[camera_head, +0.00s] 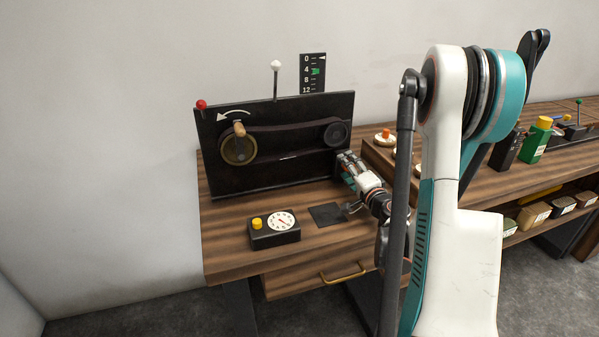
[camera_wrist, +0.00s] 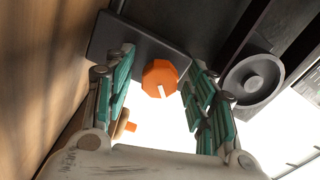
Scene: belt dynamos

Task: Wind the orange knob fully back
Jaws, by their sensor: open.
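In the wrist view an orange faceted knob (camera_wrist: 160,78) with a white mark on its face sits against a dark grey block (camera_wrist: 135,45). My gripper (camera_wrist: 165,88) is open, with a finger on each side of the knob. Gaps show between the fingers and the knob, so I see no grip on it. In the head view my gripper (camera_head: 347,162) is at the lower right edge of the black upright board (camera_head: 290,172) and hides this knob. A scale plate (camera_head: 312,73) above the board has a green pointer near 4 and a white pointer at 0.
The board carries a belt, a left wheel (camera_head: 239,150) with a wooden handle, and a right pulley (camera_head: 336,133), also in the wrist view (camera_wrist: 255,80). A black timer box (camera_head: 274,230) stands in front. An orange-topped white disc (camera_head: 386,135) sits on the right shelf.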

